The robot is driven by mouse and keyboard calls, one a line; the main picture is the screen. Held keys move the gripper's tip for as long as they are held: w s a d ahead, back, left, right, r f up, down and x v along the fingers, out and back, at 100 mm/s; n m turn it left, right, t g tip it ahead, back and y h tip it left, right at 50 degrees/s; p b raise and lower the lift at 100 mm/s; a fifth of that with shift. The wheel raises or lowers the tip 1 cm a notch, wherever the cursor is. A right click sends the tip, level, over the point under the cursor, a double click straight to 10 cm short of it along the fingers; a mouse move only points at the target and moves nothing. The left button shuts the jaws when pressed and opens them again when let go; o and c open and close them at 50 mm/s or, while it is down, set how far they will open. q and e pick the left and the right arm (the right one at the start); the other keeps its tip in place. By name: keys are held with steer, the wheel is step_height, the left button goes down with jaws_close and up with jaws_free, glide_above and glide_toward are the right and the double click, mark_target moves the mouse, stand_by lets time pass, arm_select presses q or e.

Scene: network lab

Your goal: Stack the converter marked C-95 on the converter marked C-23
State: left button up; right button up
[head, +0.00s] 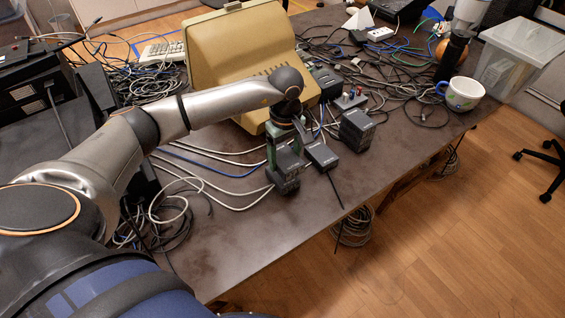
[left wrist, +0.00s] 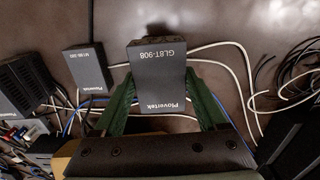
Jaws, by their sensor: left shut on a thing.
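My left gripper (head: 284,146) reaches down over the table and its green fingers are shut on a dark box-shaped converter (head: 286,180). In the left wrist view the held converter (left wrist: 158,80) sits between the fingers; its label seems to read Plovertek GL8T-908. I cannot tell whether it touches the table. No C-95 or C-23 mark is legible. A flat dark adapter (head: 322,156) with a black cable lies just right of it and also shows in the left wrist view (left wrist: 87,68). Another dark box-shaped converter (head: 357,130) stands further right.
A beige monitor (head: 235,58) stands behind my left forearm. A small module with knobs (head: 350,97) is behind the right-hand converter. A white mug (head: 463,94) stands near the right edge. Cables spread over the back and left; the front strip of table (head: 235,255) is mostly bare.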

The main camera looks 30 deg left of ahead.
mark_target(282, 165)
arm_select(q)
steer(key=shift+w+a+f, duration=0.15)
steer(key=shift+a+f, duration=0.15)
steer(key=shift+f, duration=0.1)
steer(key=shift+w+a+f, duration=0.1)
steer(key=shift+a+f, duration=0.05)
steer(key=shift+f, duration=0.8)
steer(key=shift+a+f, duration=0.1)
steer(key=shift+f, duration=0.8)
steer(key=shift+f, duration=0.1)
steer(key=shift+f, duration=0.15)
steer(key=o, duration=1.6)
steer(key=shift+r, duration=0.2)
step_height(282, 165, up, 12)
steer(key=shift+r, duration=0.1)
